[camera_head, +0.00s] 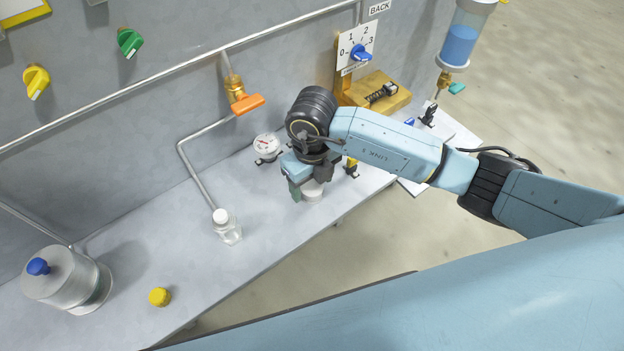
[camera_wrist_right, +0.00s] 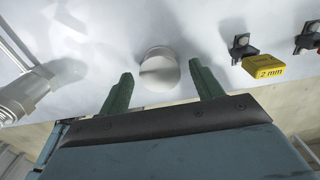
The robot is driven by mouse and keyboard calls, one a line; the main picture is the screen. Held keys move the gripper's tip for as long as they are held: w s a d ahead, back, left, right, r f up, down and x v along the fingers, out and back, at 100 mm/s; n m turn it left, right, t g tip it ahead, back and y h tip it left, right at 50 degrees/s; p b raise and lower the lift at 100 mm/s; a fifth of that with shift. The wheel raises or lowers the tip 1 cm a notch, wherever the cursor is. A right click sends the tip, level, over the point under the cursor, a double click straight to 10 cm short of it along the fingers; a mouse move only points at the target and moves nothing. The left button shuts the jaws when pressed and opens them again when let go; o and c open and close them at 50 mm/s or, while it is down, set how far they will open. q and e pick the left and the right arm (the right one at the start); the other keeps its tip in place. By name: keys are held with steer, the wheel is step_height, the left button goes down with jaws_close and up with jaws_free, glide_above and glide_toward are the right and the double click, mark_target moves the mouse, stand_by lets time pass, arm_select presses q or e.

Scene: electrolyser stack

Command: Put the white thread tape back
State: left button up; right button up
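A white round piece that looks like the thread tape (camera_head: 313,191) stands on the grey bench top below my right gripper. In the right wrist view the white round piece (camera_wrist_right: 159,70) lies between and slightly beyond the two green fingertips. My right gripper (camera_wrist_right: 162,85) is open, with a visible gap on each side of the piece. In the head view the wrist partly hides the right gripper (camera_head: 305,186). My left gripper is not in view.
A yellow cap (camera_head: 159,297) lies near the front edge.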

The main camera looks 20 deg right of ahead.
mark_target(312, 187)
step_height(312, 187, up, 12)
steer(key=shift+r+b, duration=0.2)
steer(key=shift+b, duration=0.1)
stand_by(0.3)
